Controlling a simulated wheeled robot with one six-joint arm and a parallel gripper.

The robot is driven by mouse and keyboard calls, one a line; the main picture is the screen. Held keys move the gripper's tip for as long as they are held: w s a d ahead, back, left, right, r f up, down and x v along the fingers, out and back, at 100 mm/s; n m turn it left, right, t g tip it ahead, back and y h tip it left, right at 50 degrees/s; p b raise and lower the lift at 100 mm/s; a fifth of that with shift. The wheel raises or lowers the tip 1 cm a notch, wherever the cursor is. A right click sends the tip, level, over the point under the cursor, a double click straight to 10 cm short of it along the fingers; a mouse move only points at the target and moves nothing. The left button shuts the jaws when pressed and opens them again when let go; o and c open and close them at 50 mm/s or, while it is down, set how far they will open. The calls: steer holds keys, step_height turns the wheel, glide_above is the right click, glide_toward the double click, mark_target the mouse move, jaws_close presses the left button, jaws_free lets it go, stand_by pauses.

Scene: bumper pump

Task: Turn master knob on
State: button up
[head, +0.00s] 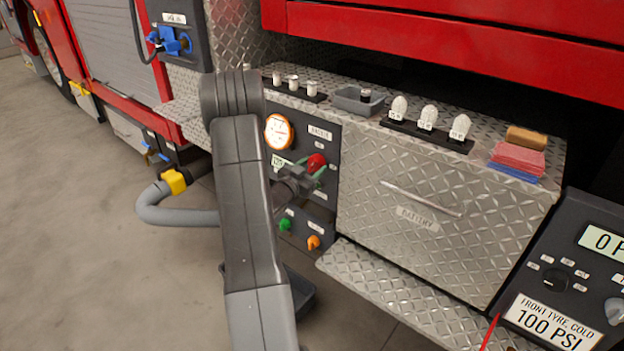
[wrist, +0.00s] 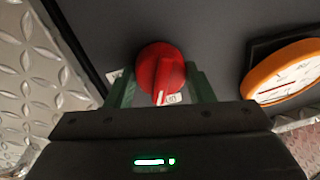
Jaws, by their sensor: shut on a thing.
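The master knob is a round red knob (head: 316,163) on the dark panel, below and right of the gauge in the head view. It also shows in the wrist view (wrist: 160,70), with a raised grip bar and a small white label near its lower edge. My gripper (head: 318,172) is at the knob, its green fingers on either side of it. In the wrist view my gripper (wrist: 160,85) is shut on the knob. The knob's underside and the exact finger contact are partly hidden.
An orange-rimmed gauge (head: 279,133) sits close by the knob. A green knob (head: 285,224) and an orange knob (head: 313,242) are lower on the panel. A diamond-plate battery drawer (head: 420,215) adjoins on the right. A diamond-plate step (head: 400,295) juts out below.

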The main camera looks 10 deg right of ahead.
steer(key=m+b, duration=0.4)
steer(key=b, duration=0.1)
steer(key=shift+f, duration=0.4)
steer(key=m+b, duration=0.3)
steer(key=b, duration=0.2)
steer(key=shift+m+h, duration=0.4)
steer(key=m+b, duration=0.4)
steer(key=shift+r, duration=0.15)
steer(key=shift+r+m+g+h+b, duration=0.1)
steer(key=shift+m+g+h+b, duration=0.25)
steer(key=shift+m+b, duration=0.55)
steer(key=o, duration=1)
steer(key=shift+a, duration=0.1)
steer(key=p+v, duration=0.3)
steer(key=v, duration=1)
steer(key=shift+s+a+r, duration=0.1)
steer(key=shift+s+a, duration=0.15)
steer(key=shift+a, duration=0.05)
